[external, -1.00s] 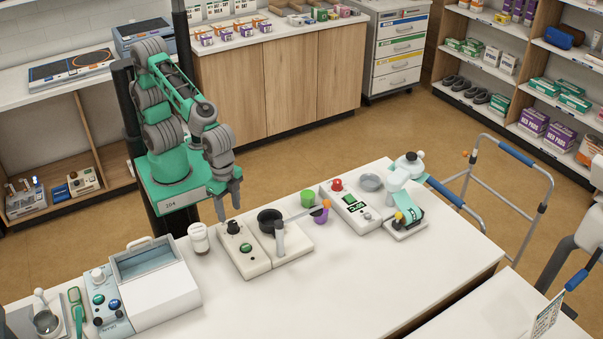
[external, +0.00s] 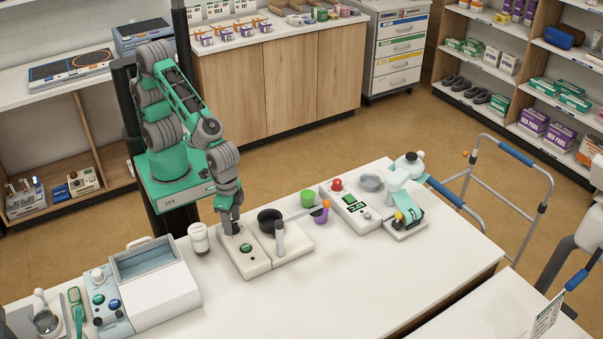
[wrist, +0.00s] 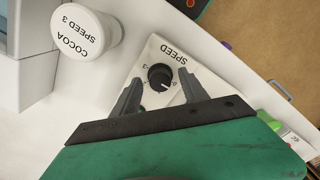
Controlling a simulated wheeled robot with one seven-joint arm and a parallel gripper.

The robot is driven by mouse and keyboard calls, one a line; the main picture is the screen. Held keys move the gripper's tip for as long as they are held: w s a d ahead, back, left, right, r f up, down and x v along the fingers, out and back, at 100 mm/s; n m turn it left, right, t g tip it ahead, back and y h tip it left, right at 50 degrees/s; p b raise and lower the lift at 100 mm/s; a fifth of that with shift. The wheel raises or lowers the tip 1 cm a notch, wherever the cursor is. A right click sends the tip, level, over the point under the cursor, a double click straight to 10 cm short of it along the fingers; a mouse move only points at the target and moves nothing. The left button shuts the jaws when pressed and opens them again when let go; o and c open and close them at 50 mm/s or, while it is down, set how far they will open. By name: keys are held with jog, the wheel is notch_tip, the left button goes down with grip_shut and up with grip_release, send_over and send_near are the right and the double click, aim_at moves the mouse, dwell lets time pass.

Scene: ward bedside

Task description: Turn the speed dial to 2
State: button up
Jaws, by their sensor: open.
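The speed dial (wrist: 160,77) is a black round knob on a pale panel with upside-down SPEED lettering, in the wrist view. A small light mark shows on the knob; I cannot tell which number it points at. My gripper (wrist: 160,80) is open, with one finger on each side of the dial in the picture. I cannot tell whether they touch it. In the external view my gripper (external: 231,229) points down over the left rear of the white mixer base (external: 249,263) and hides the dial. A green button (external: 246,248) shows in front of it.
A white jar (external: 199,238) stands left of the base; its lid (wrist: 85,34) reads COCOA SPEED 3. A black bowl (external: 270,220) and upright grey handle (external: 279,240) stand close on the right. A white device with a bin (external: 165,297) stands left. The front table is clear.

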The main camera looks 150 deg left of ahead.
jog(key=shift+c, duration=0.5)
grip_shut()
